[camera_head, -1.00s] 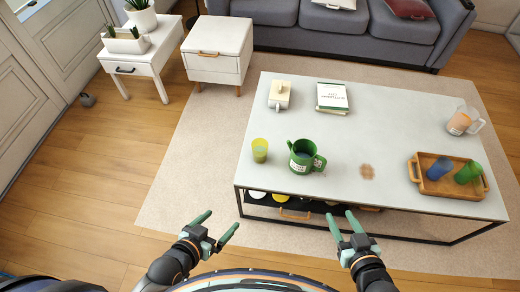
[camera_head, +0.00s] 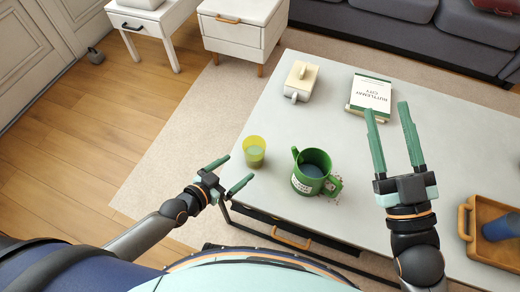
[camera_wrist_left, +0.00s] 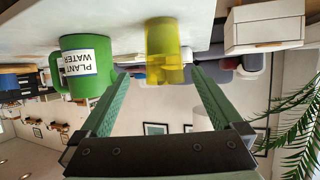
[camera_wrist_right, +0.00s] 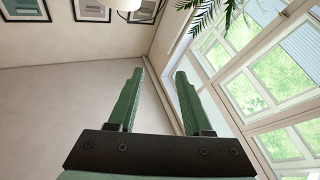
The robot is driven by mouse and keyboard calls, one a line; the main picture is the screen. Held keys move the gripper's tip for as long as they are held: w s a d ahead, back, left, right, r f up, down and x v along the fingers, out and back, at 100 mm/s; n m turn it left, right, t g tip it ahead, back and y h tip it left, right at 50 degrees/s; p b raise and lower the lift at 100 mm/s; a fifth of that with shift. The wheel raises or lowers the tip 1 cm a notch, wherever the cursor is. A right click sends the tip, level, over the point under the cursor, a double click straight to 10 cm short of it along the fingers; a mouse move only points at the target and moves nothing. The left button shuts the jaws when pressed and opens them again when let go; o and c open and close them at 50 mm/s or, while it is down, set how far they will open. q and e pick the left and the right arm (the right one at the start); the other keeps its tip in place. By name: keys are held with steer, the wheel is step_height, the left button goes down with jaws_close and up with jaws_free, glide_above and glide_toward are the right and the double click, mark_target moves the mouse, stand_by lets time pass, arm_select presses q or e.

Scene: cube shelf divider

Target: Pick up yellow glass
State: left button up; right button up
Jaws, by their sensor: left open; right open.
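The yellow glass (camera_head: 254,151) stands upright on the coffee table near its left edge. It also shows in the left wrist view (camera_wrist_left: 164,52), upside down in that picture, ahead of and between the fingers. My left gripper (camera_head: 232,173) is open and empty, just short of the glass at the table's near left edge. My right gripper (camera_head: 391,112) is open and empty, raised over the right part of the table in the head view.
A green watering mug (camera_head: 312,171) stands right of the glass. A cream box-like pot (camera_head: 300,80) and a book (camera_head: 371,92) lie farther back. A wooden tray (camera_head: 465,222) with a blue cup (camera_head: 500,228) is at the right. The table (camera_head: 262,112) is clear behind the glass.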

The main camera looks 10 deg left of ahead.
mark_target(260, 148)
arm_select(q)
steer(key=shift+w+f, duration=0.3)
steer(key=shift+w, duration=0.25)
steer(key=b+x, duration=0.2)
steer(key=x, duration=0.2)
steer(key=shift+w+d, duration=0.1)
steer(key=shift+b+x, duration=0.35)
steer(key=shift+x, duration=0.75)
steer(key=b+x, duration=0.1)
steer(key=x, duration=0.1)
steer(key=b+x, duration=0.1)
steer(key=x, duration=0.2)
steer(key=shift+w+d+r, duration=0.1)
steer(key=shift+w+r, duration=0.05)
steer(key=shift+w, duration=0.2)
arm_select(e)
steer(key=s+a+r+n+t+y, duration=0.1)
steer(key=s+r+n+y, duration=0.3)
steer(key=y, duration=0.3)
steer(key=shift+s+r+n, duration=0.4)
steer(key=shift+s+r, duration=0.15)
steer(key=shift+s, duration=0.05)
arm_select(q)
steer(key=shift+r, duration=0.1)
steer(key=c, duration=1.6)
arm_select(e)
steer(key=shift+a, duration=0.1)
